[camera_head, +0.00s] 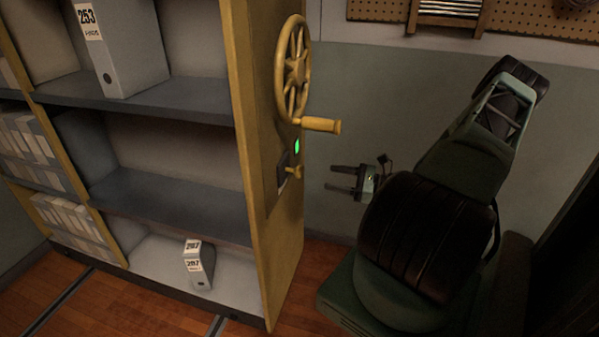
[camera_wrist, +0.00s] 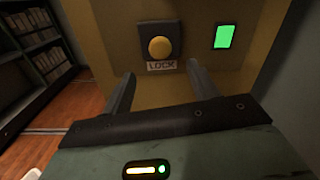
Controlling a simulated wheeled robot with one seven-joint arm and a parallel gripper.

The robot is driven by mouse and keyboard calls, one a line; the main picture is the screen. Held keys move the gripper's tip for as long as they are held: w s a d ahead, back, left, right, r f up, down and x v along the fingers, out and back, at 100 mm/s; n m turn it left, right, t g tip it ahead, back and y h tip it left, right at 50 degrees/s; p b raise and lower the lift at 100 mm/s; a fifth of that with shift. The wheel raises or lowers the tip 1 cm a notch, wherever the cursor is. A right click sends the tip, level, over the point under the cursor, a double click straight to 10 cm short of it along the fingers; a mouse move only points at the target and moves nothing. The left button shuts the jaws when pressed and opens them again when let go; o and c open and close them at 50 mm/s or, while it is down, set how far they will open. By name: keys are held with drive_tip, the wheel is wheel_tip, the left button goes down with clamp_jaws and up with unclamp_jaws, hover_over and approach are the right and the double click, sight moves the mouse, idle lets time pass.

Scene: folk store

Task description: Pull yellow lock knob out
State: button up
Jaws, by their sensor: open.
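The yellow lock knob (camera_wrist: 159,47) sits on a dark plate above a "LOCK" label (camera_wrist: 161,66) in the wrist view. In the head view the small yellow knob (camera_head: 294,170) stands out from the yellow end panel (camera_head: 268,215) of the shelf, below the handwheel. My gripper (camera_head: 334,178) is open and empty, to the right of the knob in the head view, its fingers pointing left towards the panel. In the wrist view the fingers of my gripper (camera_wrist: 160,78) are spread, with the knob beyond their tips and roughly between them. They are apart from it.
A yellow handwheel (camera_head: 292,68) with a protruding handle (camera_head: 320,125) is above the knob. A lit green indicator (camera_head: 297,146) is beside it. Grey shelves (camera_head: 165,195) with binders, including one marked 253 (camera_head: 125,50), stand left. Wooden floor (camera_head: 120,305) lies in front.

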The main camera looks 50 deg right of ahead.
sight(302, 172)
drive_tip(key=x, duration=1.1)
drive_tip(key=shift+c, duration=0.2)
clamp_jaws()
drive_tip(key=p+v, duration=0.1)
drive_tip(key=v, duration=0.1)
drive_tip(key=shift+s+d+r, duration=0.15)
drive_tip(key=shift+s, duration=0.4)
drive_tip(key=shift+o, duration=0.2)
unclamp_jaws()
drive_tip(key=shift+s+d, duration=0.1)
